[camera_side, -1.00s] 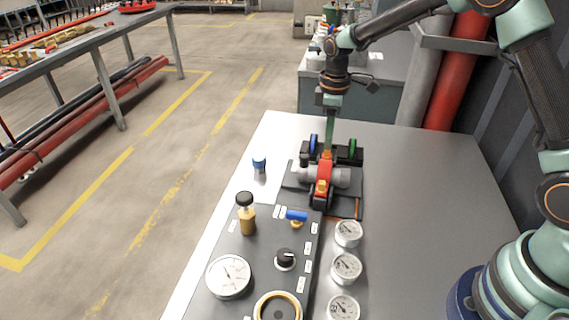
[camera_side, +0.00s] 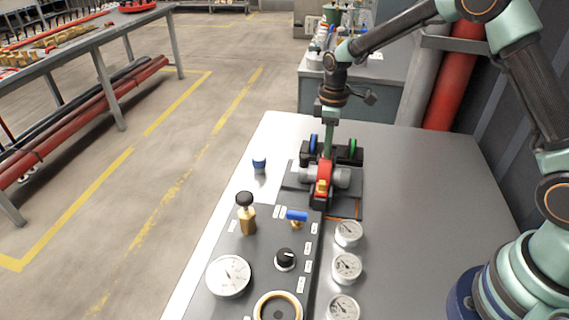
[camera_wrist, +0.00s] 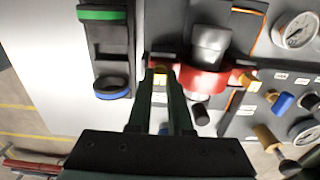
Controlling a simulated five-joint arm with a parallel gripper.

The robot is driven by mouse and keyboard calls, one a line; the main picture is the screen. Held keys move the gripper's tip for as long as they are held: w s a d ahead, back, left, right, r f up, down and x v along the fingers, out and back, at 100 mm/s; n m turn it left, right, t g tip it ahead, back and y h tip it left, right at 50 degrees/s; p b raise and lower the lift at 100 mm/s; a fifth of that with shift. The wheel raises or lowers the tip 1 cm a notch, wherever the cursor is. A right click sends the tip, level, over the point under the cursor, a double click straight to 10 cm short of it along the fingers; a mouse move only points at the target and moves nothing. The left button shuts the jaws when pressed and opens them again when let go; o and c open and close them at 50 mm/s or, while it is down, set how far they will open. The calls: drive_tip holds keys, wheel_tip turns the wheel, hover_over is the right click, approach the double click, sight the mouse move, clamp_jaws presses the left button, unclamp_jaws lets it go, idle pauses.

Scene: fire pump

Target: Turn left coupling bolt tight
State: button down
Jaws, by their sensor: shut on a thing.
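The red coupling (camera_side: 324,172) sits around a grey pipe on a dark plate in the side view. In the wrist view the red coupling (camera_wrist: 204,82) has a yellow bolt (camera_wrist: 160,74) at its left side and another yellow bolt (camera_wrist: 248,79) at its right. My gripper (camera_wrist: 161,88) is shut on the left bolt, with one finger on each side of it. In the side view my gripper (camera_side: 328,153) points down at the far side of the coupling, and the held bolt is mostly hidden there.
A black holder with a blue ring (camera_wrist: 112,88) and a green ring (camera_wrist: 102,13) stands close to my gripper. A panel with a blue-handled valve (camera_side: 296,215), a black knob (camera_side: 286,257) and gauges (camera_side: 347,233) lies in front. The table is clear at right.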

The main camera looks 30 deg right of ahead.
drive_tip(key=m, duration=0.3)
drive_tip(key=shift+m, duration=0.4)
drive_tip(key=m, duration=0.3)
drive_tip(key=shift+m, duration=0.3)
drive_tip(key=m, duration=0.3)
drive_tip(key=shift+m, duration=0.3)
drive_tip(key=m, duration=0.3)
drive_tip(key=shift+r+m, duration=0.1)
drive_tip(key=shift+m, duration=0.2)
drive_tip(key=m, duration=1.3)
drive_tip(key=shift+m, duration=0.4)
